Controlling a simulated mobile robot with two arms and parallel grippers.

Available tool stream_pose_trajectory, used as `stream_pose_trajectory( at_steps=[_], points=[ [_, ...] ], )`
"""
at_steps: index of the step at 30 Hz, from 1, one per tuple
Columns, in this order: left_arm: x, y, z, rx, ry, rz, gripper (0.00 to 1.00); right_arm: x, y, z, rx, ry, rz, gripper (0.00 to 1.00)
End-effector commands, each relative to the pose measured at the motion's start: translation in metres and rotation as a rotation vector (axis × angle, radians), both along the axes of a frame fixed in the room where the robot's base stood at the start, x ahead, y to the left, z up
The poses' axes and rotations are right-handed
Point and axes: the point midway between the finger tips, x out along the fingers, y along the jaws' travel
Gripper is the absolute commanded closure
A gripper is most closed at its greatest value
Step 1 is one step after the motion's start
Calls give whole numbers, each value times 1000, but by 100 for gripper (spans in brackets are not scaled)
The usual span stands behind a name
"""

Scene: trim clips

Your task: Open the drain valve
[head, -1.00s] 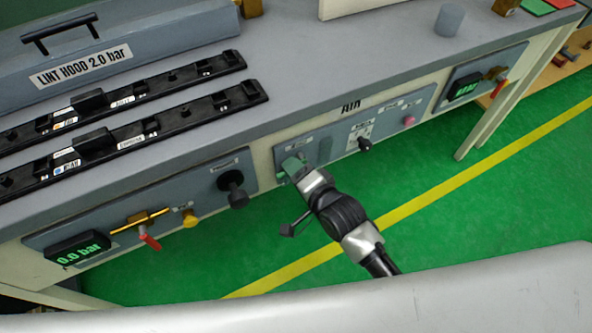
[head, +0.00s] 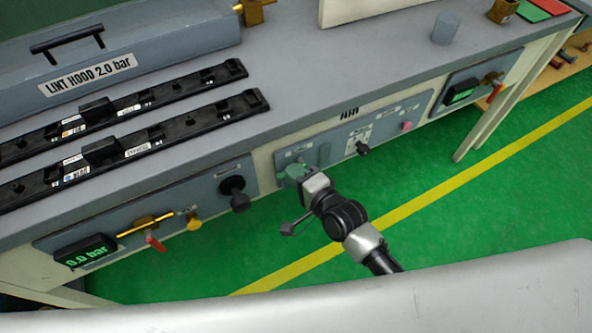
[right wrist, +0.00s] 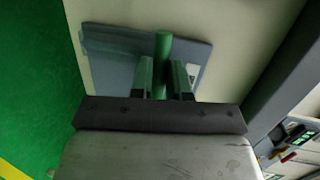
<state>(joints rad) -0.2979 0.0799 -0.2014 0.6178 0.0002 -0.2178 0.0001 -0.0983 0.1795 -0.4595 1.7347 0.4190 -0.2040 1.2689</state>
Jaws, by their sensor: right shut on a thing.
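My right gripper (head: 294,175) reaches the middle panel on the front of the bench. It is shut on a green handle (right wrist: 162,60), which sticks out between its two fingers in the right wrist view. In the head view, the gripper largely covers the handle at the panel's left end. The label beside it is too small to read, so I cannot tell whether it is the drain valve. My left gripper is not in view.
The left panel has a 0.0 bar display (head: 86,251), a red-handled brass valve (head: 154,242), a yellow knob (head: 194,224) and a black knob (head: 233,190). A black knob (head: 362,149) and a pink button (head: 406,126) sit right of my gripper. Green floor (head: 440,210) lies clear in front.

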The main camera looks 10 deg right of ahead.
Motion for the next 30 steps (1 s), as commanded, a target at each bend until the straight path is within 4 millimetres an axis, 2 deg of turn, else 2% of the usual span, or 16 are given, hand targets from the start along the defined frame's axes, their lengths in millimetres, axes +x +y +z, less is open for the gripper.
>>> stream_pose_trajectory(
  at_steps=[12,13,18,26,30],
  points=[
    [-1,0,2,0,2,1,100,0,0,1,47,16,-1,100],
    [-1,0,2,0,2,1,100,0,0,1,47,17,-1,81],
    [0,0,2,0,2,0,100,0,0,1,45,15,0,58],
    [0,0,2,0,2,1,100,0,-1,1,44,16,0,58],
    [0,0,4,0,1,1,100,-10,-7,3,44,17,0,58]
  ],
)
